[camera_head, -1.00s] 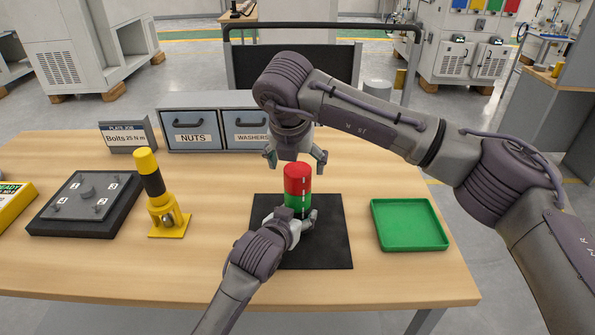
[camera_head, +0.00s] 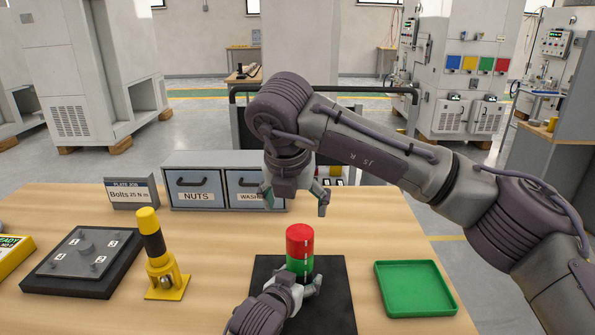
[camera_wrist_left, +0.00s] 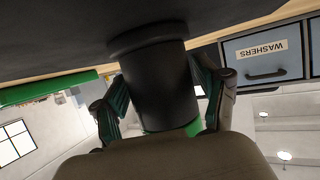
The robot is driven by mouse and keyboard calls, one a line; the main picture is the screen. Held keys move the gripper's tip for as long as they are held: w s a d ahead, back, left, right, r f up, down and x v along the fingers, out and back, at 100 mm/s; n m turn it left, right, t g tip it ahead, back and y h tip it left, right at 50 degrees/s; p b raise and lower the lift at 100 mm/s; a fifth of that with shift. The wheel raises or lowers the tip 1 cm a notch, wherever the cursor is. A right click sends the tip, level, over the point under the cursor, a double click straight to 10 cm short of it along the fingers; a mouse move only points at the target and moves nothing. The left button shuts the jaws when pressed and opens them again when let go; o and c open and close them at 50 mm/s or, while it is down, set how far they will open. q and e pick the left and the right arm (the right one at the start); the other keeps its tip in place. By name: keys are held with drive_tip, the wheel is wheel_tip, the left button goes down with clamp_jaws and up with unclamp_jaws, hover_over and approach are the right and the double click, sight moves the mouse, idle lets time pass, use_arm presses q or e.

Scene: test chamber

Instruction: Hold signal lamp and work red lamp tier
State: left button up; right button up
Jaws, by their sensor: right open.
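The signal lamp stands upright on a black mat (camera_head: 335,318). Its red tier (camera_head: 299,238) sits on top of its green tier (camera_head: 298,266). My left gripper (camera_head: 305,286) is shut around the lamp low down. In the left wrist view, its fingers (camera_wrist_left: 160,100) flank the lamp's black lower body (camera_wrist_left: 158,85), with a strip of green beyond. My right gripper (camera_head: 296,203) is open and empty, fingers pointing down, above and a little behind the red tier, apart from it.
A green tray (camera_head: 415,288) is at right. At left are a yellow-and-black tool on a stand (camera_head: 153,240) and a dark plate fixture (camera_head: 82,260). Blue-fronted drawers (camera_head: 194,187) marked NUTS and WASHERS stand behind. The table between tray and mat is clear.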

use_arm(q)
drive_tip(key=shift+o, duration=0.6)
drive_tip(key=shift+s, duration=0.1)
